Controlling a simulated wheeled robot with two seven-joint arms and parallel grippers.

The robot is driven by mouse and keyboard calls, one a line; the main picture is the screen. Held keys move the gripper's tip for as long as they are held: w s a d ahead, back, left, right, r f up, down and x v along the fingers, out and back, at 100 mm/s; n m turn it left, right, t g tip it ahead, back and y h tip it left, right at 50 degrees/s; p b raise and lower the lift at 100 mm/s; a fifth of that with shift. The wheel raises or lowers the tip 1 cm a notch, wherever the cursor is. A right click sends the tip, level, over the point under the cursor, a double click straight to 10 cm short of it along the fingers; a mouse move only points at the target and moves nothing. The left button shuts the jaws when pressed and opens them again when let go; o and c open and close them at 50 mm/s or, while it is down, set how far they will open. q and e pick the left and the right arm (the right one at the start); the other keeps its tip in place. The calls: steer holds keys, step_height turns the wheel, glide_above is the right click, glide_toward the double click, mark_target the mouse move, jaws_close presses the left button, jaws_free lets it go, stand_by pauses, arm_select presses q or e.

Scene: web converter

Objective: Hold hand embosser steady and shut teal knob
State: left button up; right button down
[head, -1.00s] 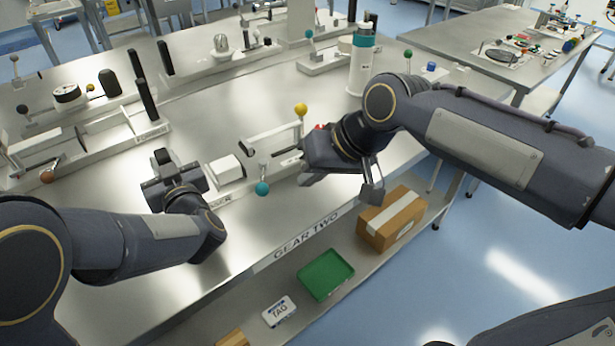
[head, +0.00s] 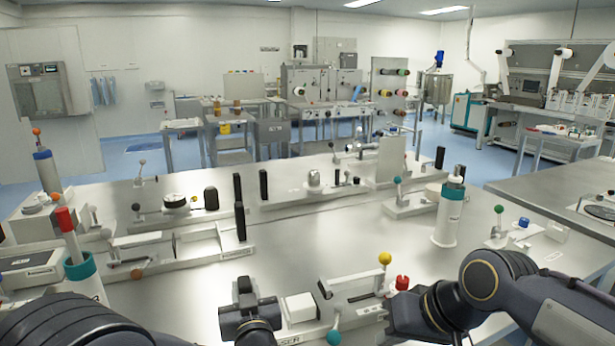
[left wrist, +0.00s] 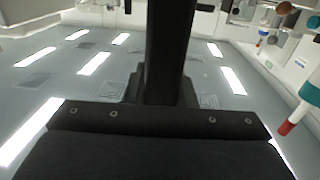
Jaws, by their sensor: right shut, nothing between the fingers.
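The hand embosser (head: 300,308) sits at the table's front edge, a pale base with a white block and a lever bar. Its label is partly cut off. The teal knob (head: 334,337) hangs at its front on a short pale stem, at the bottom edge of the head view. A yellow knob (head: 385,258) stands at its right end. My right gripper (head: 400,322) is shut and empty, right of the teal knob.
A white bottle with a teal collar (head: 447,222) stands behind my right arm. A teal-collared, red-tipped bottle (head: 80,265) stands at left. Fixtures with black posts (head: 240,221) line the table behind. The mid-table surface (head: 310,240) is clear.

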arm_select(q)
steer(key=o, duration=0.5)
steer(key=shift+s, duration=0.1)
steer(key=v, duration=1.2)
steer(key=s+a+f+g+h+p, duration=0.1)
steer(key=s+a+g+h, duration=0.2)
steer(key=s, duration=0.3)
steer(key=s+a+m+g+h+p, duration=0.1)
steer(key=s+a+g+h, duration=0.2)
steer(key=s, duration=0.4)
steer(key=s+a+f+g+h+p, duration=0.1)
steer(key=s+a+g+h, duration=0.2)
steer(key=s+a+g, duration=0.2)
steer(key=shift+s+a+f+m+g, duration=0.15)
steer(key=shift+s+f, duration=0.05)
steer(key=shift+s, duration=0.3)
steer(key=shift+s+a+f+m+g, duration=0.15)
steer(key=shift+s, duration=0.35)
arm_select(e)
steer(key=s+d+f+m, duration=0.1)
steer(key=s+d+f, duration=0.2)
steer(key=s, duration=0.5)
steer(key=s+d+f+m+t+h, duration=0.1)
steer(key=s+d+f, duration=0.3)
steer(key=s, duration=0.4)
steer(key=shift+d, duration=0.2)
